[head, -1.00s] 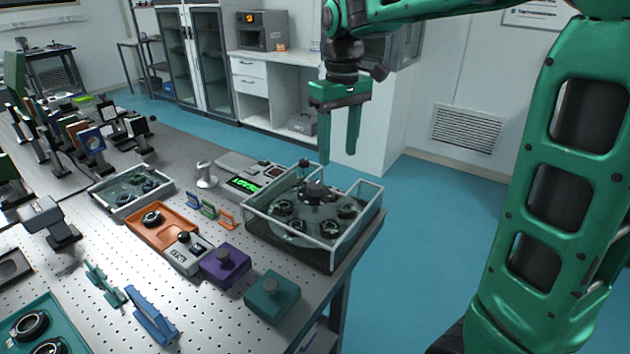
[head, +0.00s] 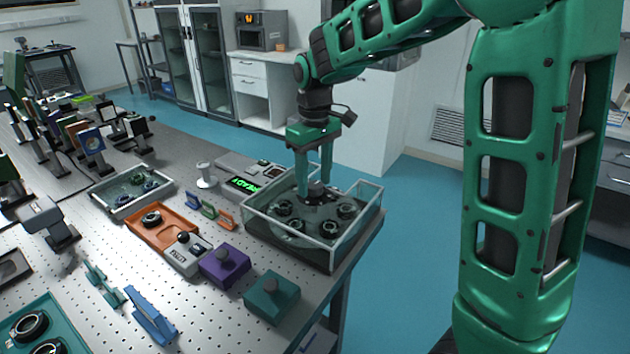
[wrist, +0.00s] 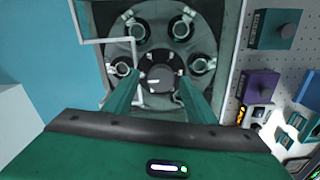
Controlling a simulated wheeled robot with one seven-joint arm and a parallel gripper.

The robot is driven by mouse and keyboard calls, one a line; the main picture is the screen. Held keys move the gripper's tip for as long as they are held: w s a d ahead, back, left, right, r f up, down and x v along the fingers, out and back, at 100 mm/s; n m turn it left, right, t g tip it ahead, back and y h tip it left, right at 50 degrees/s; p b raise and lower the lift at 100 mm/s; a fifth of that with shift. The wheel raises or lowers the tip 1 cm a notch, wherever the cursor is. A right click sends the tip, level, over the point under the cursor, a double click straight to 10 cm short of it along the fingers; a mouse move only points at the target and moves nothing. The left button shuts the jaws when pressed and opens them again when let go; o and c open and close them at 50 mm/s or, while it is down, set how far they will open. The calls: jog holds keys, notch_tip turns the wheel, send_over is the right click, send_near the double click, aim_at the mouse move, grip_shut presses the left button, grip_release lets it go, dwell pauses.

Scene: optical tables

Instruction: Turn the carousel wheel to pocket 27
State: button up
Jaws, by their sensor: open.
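The carousel wheel (head: 296,228) lies inside a clear-walled case (head: 333,262) at the right end of the table. Several dark round pockets with ringed parts sit around its dark central hub. The wheel also shows in the wrist view (wrist: 156,38), with the hub knob (wrist: 160,79) in the middle. My gripper (head: 315,190) points down over the hub, its fingers open. In the wrist view my gripper (wrist: 157,85) has one finger on each side of the knob; I cannot tell whether they touch it. Pocket numbers are too small to read.
A purple block (head: 224,266) and a teal block (head: 272,298), each with a knob, stand in front. An orange tray (head: 160,226) lies to the left. The case walls surround the wheel closely.

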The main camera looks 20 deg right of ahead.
jog(key=shift+f, duration=0.35)
jog(key=c, duration=1.2)
jog(key=shift+d, duration=0.3)
grip_shut()
jog(key=shift+a, duration=0.25)
